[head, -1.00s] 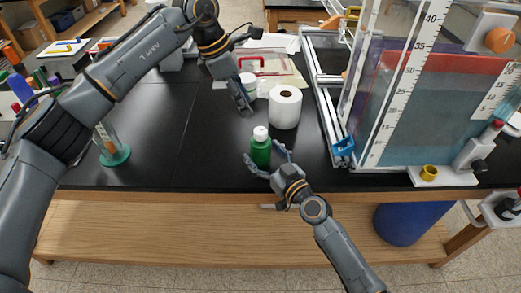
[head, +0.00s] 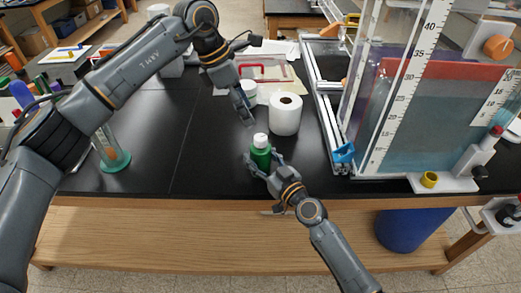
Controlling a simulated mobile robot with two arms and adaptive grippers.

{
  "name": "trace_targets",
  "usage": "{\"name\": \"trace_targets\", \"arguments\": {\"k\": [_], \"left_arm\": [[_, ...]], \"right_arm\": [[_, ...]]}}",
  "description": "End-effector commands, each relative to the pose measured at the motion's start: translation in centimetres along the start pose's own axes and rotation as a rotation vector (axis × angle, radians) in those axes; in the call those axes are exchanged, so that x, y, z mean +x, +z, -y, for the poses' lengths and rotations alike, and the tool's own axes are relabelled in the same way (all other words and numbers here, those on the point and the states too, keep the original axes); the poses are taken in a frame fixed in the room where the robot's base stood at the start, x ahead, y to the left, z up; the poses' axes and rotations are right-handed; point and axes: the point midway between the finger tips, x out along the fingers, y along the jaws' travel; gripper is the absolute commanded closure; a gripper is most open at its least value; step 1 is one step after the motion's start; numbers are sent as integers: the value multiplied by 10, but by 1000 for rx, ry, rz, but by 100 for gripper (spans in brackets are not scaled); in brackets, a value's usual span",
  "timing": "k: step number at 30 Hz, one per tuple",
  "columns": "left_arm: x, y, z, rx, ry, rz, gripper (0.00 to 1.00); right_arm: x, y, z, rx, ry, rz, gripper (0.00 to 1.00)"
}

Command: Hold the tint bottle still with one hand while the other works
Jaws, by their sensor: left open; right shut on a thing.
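The tint bottle (head: 261,151) is small and green with a white cap. It stands upright near the front edge of the black bench. My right gripper (head: 262,165) is shut around its body from the front, and its fingers hide the lower part of the bottle. My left gripper (head: 247,116) is open and empty. It hangs above and behind the bottle, a little to the left of the paper roll, apart from the cap.
A white paper roll (head: 285,114) stands close behind the bottle. A clear tank with a scale (head: 430,110) and its metal frame fill the right. A clear cylinder on a green base (head: 114,162) stands at left. The bench between is clear.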

Motion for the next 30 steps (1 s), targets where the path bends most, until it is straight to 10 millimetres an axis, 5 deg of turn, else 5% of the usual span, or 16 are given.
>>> {"name": "trace_targets", "arguments": {"k": [8, 17, 30], "left_arm": [[10, 10, 26, -445, -123, 189, 44], [16, 9, 57, -1287, -474, 354, 44], [22, -54, 38, -2679, -1112, 373, 44]], "right_arm": [[0, 1, 0, 0, 1, 1, 85], [0, 1, 0, 0, 0, 1, 85], [0, 1, 0, 0, 0, 2, 85]]}}
